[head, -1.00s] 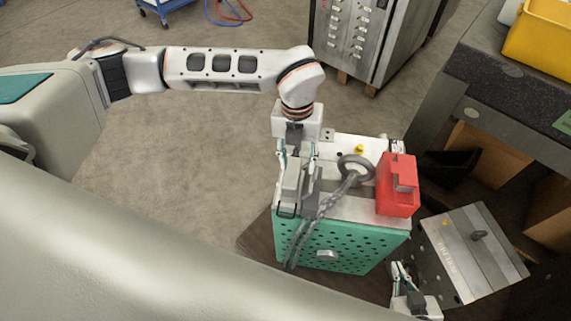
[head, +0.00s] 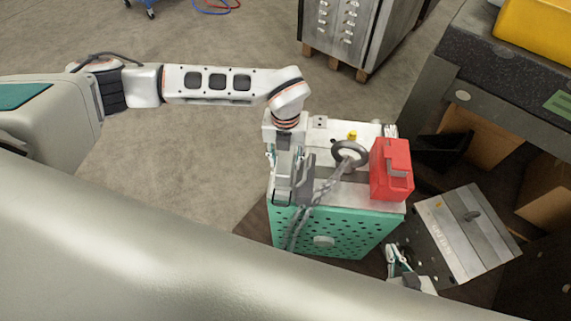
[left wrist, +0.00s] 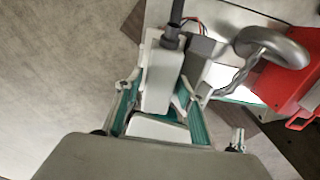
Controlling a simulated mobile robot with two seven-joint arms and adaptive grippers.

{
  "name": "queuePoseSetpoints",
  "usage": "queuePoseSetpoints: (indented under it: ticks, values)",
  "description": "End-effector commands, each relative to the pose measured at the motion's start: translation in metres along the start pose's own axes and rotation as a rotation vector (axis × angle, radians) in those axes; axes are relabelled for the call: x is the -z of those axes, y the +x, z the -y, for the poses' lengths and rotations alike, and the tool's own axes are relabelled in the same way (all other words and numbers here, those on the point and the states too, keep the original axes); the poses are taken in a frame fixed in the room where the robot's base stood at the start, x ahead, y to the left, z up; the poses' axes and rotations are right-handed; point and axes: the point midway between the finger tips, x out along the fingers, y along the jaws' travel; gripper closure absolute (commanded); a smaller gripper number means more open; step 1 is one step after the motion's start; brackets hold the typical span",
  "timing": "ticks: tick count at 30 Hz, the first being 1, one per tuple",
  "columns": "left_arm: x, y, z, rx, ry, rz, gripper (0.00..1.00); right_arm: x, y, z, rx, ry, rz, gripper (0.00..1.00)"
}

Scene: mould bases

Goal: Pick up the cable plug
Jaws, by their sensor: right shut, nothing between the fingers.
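The cable plug, a pale grey block (head: 283,188), is at the left end of the green mould base's top (head: 375,205). My left gripper (head: 284,160) is over it from above. In the left wrist view the plug (left wrist: 160,82) lies between the two teal fingers (left wrist: 158,92), with a dark cable (left wrist: 175,14) leaving its far end. The fingers look spread, with a gap at least on the left side, so the gripper seems open around the plug. My right gripper (head: 393,256) is shut and empty, low at the mould base's right side.
A grey lifting ring (head: 349,154) with a chain (head: 312,205) stands right of the plug. A red block (head: 391,169) is at the top's right end. A dark grey block (left wrist: 201,62) adjoins the plug. Another metal mould base (head: 463,235) and a dark workbench (head: 500,85) are at right.

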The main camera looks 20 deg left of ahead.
Motion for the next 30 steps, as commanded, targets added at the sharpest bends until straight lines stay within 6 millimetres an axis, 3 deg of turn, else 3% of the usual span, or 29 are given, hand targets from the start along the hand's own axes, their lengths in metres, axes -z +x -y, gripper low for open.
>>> queuePoseSetpoints:
  ticks: [26, 27, 30]
  values:
    - [-0.0001, 0.0046, 0.0, 0.0, 0.0, 0.0, 0.61, 0.0016, -0.0004, -0.0001, 0.0, 0.0, -0.002, 1.0]
    - [-0.0001, 0.0045, 0.0, 0.0, 0.0, 0.0, 0.64, 0.0016, -0.0004, -0.0001, 0.0, 0.0, -0.002, 1.0]
    - [-0.0001, 0.0045, 0.0, 0.0, 0.0, 0.0, 0.9, 0.0017, -0.0004, 0.0, 0.0, 0.0, -0.002, 1.0]
